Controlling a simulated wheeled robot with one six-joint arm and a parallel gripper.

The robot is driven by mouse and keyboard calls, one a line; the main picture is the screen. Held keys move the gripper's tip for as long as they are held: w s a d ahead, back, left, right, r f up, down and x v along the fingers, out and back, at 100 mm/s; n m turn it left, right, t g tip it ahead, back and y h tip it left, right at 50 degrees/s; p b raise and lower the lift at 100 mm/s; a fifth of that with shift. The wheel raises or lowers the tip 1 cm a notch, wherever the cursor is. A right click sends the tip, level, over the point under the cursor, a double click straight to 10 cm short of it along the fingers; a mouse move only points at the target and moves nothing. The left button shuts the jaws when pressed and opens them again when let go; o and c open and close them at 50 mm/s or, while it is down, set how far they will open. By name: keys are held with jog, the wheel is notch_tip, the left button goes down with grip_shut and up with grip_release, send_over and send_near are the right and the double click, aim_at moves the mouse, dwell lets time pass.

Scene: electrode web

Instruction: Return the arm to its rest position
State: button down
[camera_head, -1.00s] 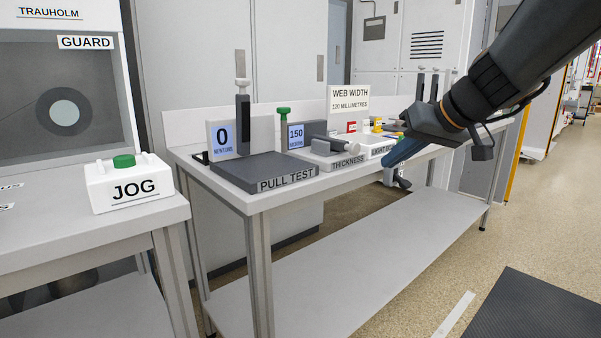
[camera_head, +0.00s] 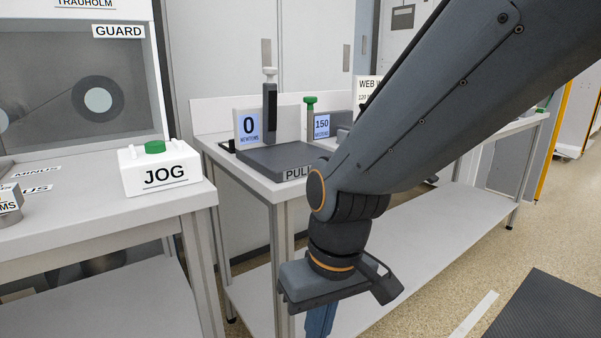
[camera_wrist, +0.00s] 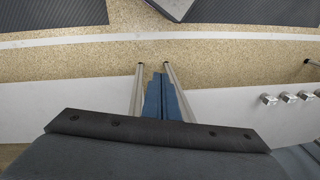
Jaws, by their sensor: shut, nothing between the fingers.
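My gripper (camera_head: 320,322) points down in the head view, in front of the pull-test bench, with its fingertips cut off by the bottom edge. In the wrist view its blue fingers (camera_wrist: 164,95) lie together, shut and empty. My arm crosses the head view from upper right and hides much of the bench's right part.
The pull-test bench (camera_head: 240,177) has a lower shelf (camera_head: 430,225). A bench with the JOG button box (camera_head: 158,172) stands at left. A dark mat (camera_head: 550,310) lies on the speckled floor at right. The wrist view shows metal legs beside the fingers.

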jog(key=s+d+r+m+p, duration=0.2)
jog(key=d+r+p, duration=0.6)
jog(key=r+p, duration=0.2)
jog(key=s+d+r+m+h+p, duration=0.1)
jog(key=d+r+m+p, duration=0.2)
jog(key=d+r+p, duration=0.6)
jog(key=r+p, duration=0.1)
jog(key=p, duration=0.5)
jog(key=shift+s, duration=0.4)
